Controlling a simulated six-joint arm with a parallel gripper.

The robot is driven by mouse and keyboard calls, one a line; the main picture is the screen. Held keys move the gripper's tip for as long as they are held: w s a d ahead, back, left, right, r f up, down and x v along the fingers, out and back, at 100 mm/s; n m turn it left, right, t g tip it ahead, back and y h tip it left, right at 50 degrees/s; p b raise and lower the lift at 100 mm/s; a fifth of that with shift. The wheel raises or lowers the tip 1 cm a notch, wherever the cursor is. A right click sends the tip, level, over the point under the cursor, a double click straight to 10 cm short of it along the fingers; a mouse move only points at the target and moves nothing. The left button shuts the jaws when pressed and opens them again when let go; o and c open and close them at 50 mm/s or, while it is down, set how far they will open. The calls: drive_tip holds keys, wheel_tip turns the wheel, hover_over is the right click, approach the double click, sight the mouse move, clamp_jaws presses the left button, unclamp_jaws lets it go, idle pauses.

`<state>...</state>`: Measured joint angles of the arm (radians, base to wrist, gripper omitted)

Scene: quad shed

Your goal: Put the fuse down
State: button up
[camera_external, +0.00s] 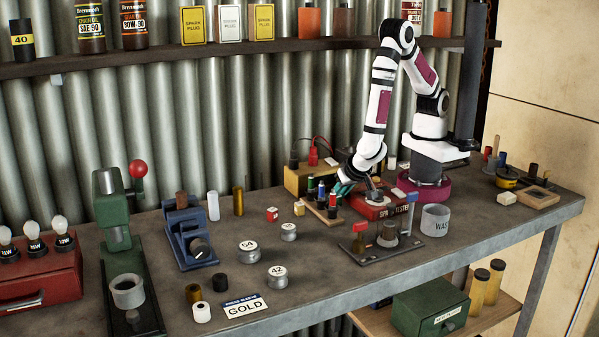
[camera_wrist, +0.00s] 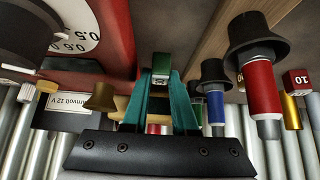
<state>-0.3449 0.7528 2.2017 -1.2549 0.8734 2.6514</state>
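The fuse (camera_wrist: 161,66), a small block with a green top and a pale marked face, sits between the tips of my gripper (camera_wrist: 162,84) in the wrist view. The teal fingers look closed on its sides. In the outside view my gripper (camera_external: 346,188) is low over the bench, between the wooden rack (camera_external: 326,214) and the red spark tester (camera_external: 378,210). The fuse is too small to make out there. I cannot tell whether its lower end touches anything.
Red (camera_wrist: 262,88) and blue (camera_wrist: 216,107) black-capped pieces stand close right of my fingers in the wrist view, with a red block marked 10 (camera_wrist: 296,79) beyond. A yellow box (camera_external: 305,179) stands behind the rack. The bench front (camera_external: 330,285) has free room.

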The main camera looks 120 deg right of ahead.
drive_tip(key=shift+o, duration=0.7)
drive_tip(key=shift+r, duration=0.1)
drive_tip(key=v, duration=1.2)
drive_tip(key=s+r+n+y, duration=0.4)
drive_tip(key=s+r+n, duration=0.1)
drive_tip(key=s, duration=0.3)
drive_tip(key=s+r+n+y, duration=0.5)
drive_tip(key=s+r+n, duration=0.1)
drive_tip(key=s+n, duration=0.1)
drive_tip(key=shift+s+d, duration=0.2)
drive_tip(key=shift+s, duration=0.4)
